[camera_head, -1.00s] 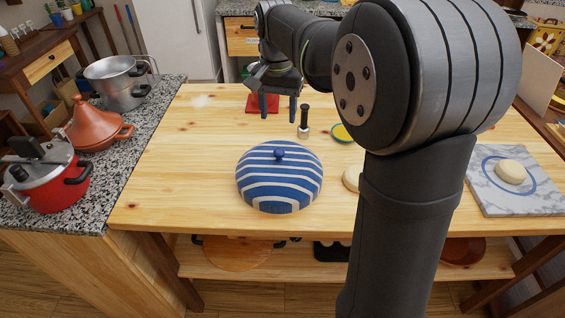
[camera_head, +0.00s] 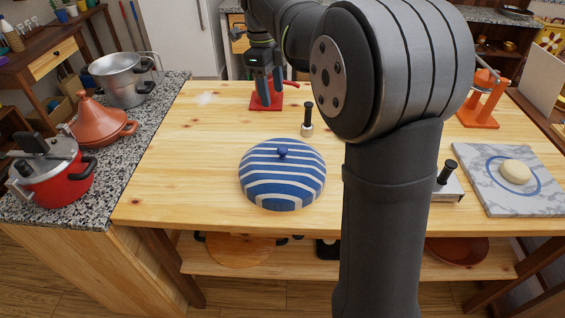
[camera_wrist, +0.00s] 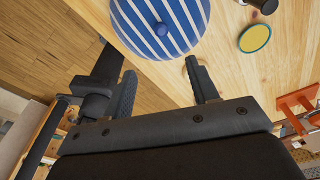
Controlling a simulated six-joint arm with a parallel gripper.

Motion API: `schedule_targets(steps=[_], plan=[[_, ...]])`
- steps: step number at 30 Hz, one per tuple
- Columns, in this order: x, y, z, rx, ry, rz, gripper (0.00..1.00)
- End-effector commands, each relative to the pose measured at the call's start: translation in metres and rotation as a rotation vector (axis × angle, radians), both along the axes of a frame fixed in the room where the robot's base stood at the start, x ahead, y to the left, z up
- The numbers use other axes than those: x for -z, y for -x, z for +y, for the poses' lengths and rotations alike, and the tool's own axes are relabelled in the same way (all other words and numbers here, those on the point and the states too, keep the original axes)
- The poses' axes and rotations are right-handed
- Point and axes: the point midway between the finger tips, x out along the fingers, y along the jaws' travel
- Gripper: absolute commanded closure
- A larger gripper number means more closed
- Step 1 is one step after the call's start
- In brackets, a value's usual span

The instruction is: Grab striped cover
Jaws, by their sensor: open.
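The striped cover (camera_head: 283,178) is a blue and white dome with a small blue knob on top. It sits on the wooden table, left of my arm in the head view. In the wrist view the striped cover (camera_wrist: 163,24) shows at the top, beyond my fingertips, with its upper part cut off by the frame. My gripper (camera_head: 270,88) is at the far side of the table, behind the cover and apart from it. In the wrist view my gripper (camera_wrist: 160,82) has its two fingers spread with nothing between them.
A black-handled stamp (camera_head: 307,120) stands behind the cover. A red object (camera_head: 266,104) lies below my gripper. A marble board (camera_head: 512,182) with dough is at right. A granite counter (camera_head: 148,112) with pots borders the left. Table around the cover is mostly clear.

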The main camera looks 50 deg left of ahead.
Motion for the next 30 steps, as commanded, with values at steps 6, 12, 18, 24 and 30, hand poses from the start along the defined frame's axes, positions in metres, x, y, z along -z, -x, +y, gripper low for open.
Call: schedule_targets(steps=[6,12,18,24,30], plan=[[0.025,-0.001,-0.004,0.023,0.005,-0.001,0.46],[0.069,-0.003,-0.008,0.021,0.005,-0.001,0.46],[0.106,-0.005,-0.013,0.021,0.003,-0.001,0.46],[0.121,-0.006,-0.014,0.021,0.001,-0.002,0.46],[0.145,-0.010,-0.020,0.020,0.004,0.000,0.46]])
